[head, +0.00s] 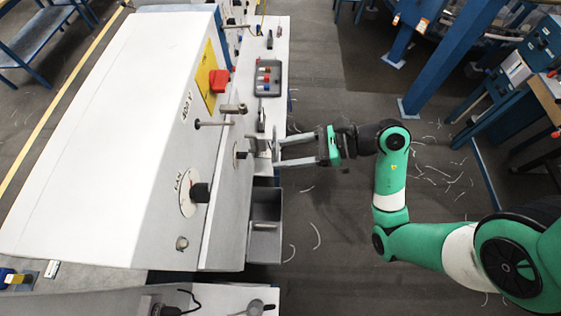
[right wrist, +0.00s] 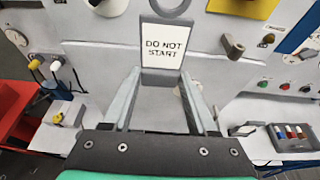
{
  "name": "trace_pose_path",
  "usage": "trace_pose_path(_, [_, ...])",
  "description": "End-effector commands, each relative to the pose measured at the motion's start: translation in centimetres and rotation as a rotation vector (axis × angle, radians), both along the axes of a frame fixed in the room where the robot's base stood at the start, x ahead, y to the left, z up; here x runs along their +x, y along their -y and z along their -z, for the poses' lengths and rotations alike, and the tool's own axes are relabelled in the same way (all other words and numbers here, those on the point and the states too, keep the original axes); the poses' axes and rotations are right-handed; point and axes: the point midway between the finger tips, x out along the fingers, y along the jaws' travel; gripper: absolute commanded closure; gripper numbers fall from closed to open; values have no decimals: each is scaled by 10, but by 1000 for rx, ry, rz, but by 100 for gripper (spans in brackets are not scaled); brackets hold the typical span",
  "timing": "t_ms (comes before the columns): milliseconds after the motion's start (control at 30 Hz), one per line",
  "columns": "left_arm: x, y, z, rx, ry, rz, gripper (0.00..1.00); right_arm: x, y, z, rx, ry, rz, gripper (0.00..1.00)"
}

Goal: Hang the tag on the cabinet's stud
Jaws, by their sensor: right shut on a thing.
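My right gripper (head: 275,148) is in front of the cabinet (head: 120,130). It is shut on the tag (right wrist: 162,47), a white plate reading "DO NOT START" in a grey frame with a loop at its top. In the right wrist view the tag is upright between the fingertips (right wrist: 162,80), facing the camera. In the head view a thin grey rod (head: 213,123) sticks out of the cabinet face, left of and above the gripper, apart from it. A grey peg (right wrist: 232,46) shows right of the tag in the wrist view; I cannot tell which is the stud. My left gripper is not in view.
A red switch (head: 219,80) on a yellow plate and a FAN dial (head: 190,192) are on the cabinet. A grey tray (head: 267,79) with coloured pieces lies on the ledge. An open grey bin (head: 265,228) is below the gripper.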

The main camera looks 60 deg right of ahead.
Motion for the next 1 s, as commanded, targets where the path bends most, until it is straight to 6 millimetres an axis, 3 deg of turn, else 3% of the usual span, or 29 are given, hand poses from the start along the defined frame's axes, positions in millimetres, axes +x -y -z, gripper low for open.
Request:
trace_pose_path(33, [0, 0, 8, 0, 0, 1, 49, 0, 6, 6, 1, 2, 13, 100])
trace_pose_path(367, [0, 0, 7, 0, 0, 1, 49, 4, 5, 5, 7, 3, 18, 100])
trace_pose_path(1000, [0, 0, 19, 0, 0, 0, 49, 53, -20, 6, 4, 5, 19, 100])
